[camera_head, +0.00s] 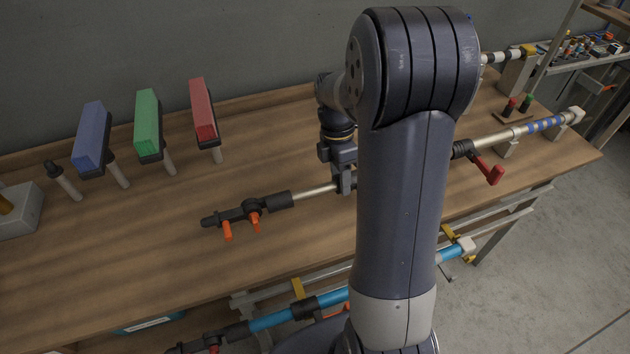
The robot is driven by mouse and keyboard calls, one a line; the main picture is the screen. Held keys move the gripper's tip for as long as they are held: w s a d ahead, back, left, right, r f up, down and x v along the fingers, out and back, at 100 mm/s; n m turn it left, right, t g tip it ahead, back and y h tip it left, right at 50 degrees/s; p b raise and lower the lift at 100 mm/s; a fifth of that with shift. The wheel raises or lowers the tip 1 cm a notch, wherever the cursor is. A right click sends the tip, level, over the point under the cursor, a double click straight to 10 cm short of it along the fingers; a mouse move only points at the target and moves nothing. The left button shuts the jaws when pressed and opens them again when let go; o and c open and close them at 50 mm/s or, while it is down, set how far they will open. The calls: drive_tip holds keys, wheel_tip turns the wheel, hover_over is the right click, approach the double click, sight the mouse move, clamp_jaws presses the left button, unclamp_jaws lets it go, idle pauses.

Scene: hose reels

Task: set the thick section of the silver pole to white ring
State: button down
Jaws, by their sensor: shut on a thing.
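A silver pole (315,191) lies across the wooden workbench, running from lower left to upper right. Its left end has a black head with two orange levers (241,224) and a black sleeve. Further right is a black clamp with a red lever (490,172), standing open to the lower right. Beyond it, the thick section (492,138) has blue bands and a pale end in a support. A white ring cannot be told apart clearly there. My gripper (344,184) is shut on the thin silver part, right of the black sleeve. My arm hides the pole's middle.
Blue (92,137), green (148,126) and red (203,109) blocks on dark handles stand at the back left. A small stand with red and green knobs (518,107) is behind the thick section. Blue poles (283,317) hang below the bench front (130,293).

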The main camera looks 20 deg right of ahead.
drive_tip(key=d, duration=0.5)
drive_tip(key=shift+p, duration=0.3)
drive_tip(key=c, duration=0.9)
unclamp_jaws()
drive_tip(key=shift+r, duration=0.1)
drive_tip(key=v, duration=1)
drive_tip(key=shift+w+r, duration=0.15)
drive_tip(key=shift+r, duration=0.15)
